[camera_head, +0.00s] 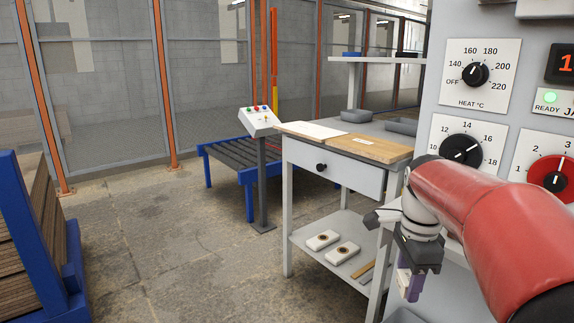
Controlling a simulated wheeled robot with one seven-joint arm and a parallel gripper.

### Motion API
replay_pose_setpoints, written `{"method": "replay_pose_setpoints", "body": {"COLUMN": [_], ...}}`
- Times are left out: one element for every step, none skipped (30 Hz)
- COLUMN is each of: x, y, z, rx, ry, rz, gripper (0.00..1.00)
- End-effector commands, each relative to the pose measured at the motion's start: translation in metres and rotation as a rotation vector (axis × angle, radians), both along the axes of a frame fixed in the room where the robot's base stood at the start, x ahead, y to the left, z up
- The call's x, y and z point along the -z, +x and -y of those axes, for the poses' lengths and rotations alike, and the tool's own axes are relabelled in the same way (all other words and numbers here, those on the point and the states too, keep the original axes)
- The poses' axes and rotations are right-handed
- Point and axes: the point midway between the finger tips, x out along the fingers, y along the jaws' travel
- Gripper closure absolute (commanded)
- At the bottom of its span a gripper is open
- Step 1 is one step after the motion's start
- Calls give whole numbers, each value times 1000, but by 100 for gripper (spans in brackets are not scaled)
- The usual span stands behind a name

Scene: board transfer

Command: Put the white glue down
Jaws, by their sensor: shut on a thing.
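My gripper (412,276) hangs fingers-down at the right, in front of the cabinet and beside the worktable's right leg. It is shut on a small purple and pale thing (413,287), held clear of the floor. The fingers hide part of it, and I cannot tell whether it is the white glue. Two small white blocks with brown round centres, one block (322,240) and the other block (343,253), lie on the worktable's lower shelf (311,258).
The worktable top (388,146) holds a white board (312,131), a wooden board and grey trays (401,126). A control panel with dials (475,75) stands close at the right. A roller conveyor (225,155) and button post (258,122) stand behind. The floor at left centre is clear.

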Motion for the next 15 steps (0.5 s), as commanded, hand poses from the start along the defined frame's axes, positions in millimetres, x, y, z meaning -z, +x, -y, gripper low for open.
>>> {"method": "replay_pose_setpoints", "body": {"x": [30, 47, 68, 85, 101, 123, 140, 157, 179, 195, 209, 227, 239, 249, 263], "y": [2, 4, 7, 10, 12, 15, 17, 20, 23, 24, 27, 30, 32, 34, 36], "z": [-8, -12, -17, -21, -25, -29, -33, -37, -43, -46, -49, -53, -57, -59, -62], "rx": [-124, -204, -310, -390, -470, -577, -658, -740, -847, -926, -999, -1088, -1151, -1203, -1273], "ry": [3, 4, 4, 5, 6, 7, 8, 9, 10, 11, 10, 10, 11, 9, 10], "rz": [-13, -15, -14, -15, -15, -15, -16, -16, -15, -16, -15, -12, -12, -11, -9], "gripper": [78, 78, 78, 78, 78, 78, 78, 78, 78, 78, 78, 78, 78, 78, 78]}}
